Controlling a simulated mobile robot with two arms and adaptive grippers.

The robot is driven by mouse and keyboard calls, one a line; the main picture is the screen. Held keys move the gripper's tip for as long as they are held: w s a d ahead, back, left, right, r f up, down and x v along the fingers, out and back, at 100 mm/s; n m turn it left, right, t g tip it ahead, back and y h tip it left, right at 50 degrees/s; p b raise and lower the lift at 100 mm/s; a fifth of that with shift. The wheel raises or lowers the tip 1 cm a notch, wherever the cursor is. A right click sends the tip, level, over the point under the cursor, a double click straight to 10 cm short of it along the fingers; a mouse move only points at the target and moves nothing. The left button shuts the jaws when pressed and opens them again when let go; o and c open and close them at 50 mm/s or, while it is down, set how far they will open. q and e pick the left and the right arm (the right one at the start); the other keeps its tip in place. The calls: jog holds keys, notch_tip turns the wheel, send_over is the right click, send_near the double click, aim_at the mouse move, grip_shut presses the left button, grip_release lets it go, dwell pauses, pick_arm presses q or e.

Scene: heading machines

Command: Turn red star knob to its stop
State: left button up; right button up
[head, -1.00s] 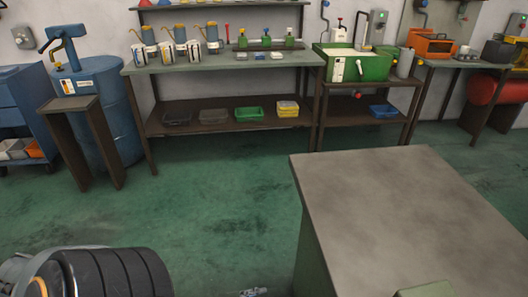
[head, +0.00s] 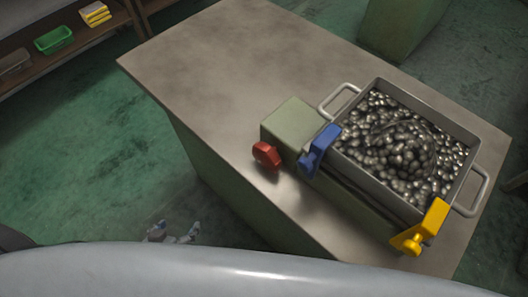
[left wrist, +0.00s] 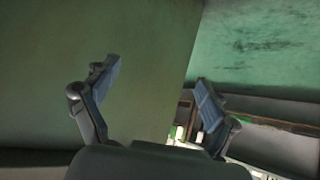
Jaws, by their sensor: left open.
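The red star knob (head: 266,155) sits on the near left side of a pale green box (head: 293,124) on the grey-topped bench, in the head view. My left gripper (head: 172,234) shows small at the lower left of the head view, below and left of the knob, beside the bench and apart from it. In the left wrist view its two fingers (left wrist: 155,90) are spread with nothing between them. The knob is not visible in the left wrist view. My right gripper is in neither view.
A metal tray (head: 469,135) full of shiny metal pieces stands right of the knob. A blue clamp-like part (head: 320,150) and a yellow one (head: 424,230) sit at its near side. The left part of the benchtop (head: 215,60) is clear.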

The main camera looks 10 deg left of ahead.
pick_arm(q)
jog(key=s+d+n+g+h, duration=0.3)
jog(key=s+d+n, duration=0.3)
jog(key=d+n, duration=0.25)
jog(key=n+t+h+p, duration=0.3)
jog(key=n+t+h, duration=0.5)
jog(key=n, duration=1.3)
send_near(263, 163)
jog(key=shift+t+y, duration=0.3)
jog(key=p+x, duration=0.4)
jog(key=x, duration=0.6)
jog(key=shift+s+d+r, duration=0.1)
jog(key=shift+r, duration=0.05)
jog(key=shift+w+d+p, duration=0.3)
jog(key=shift+w+d, duration=0.05)
jog(key=shift+w, duration=0.05)
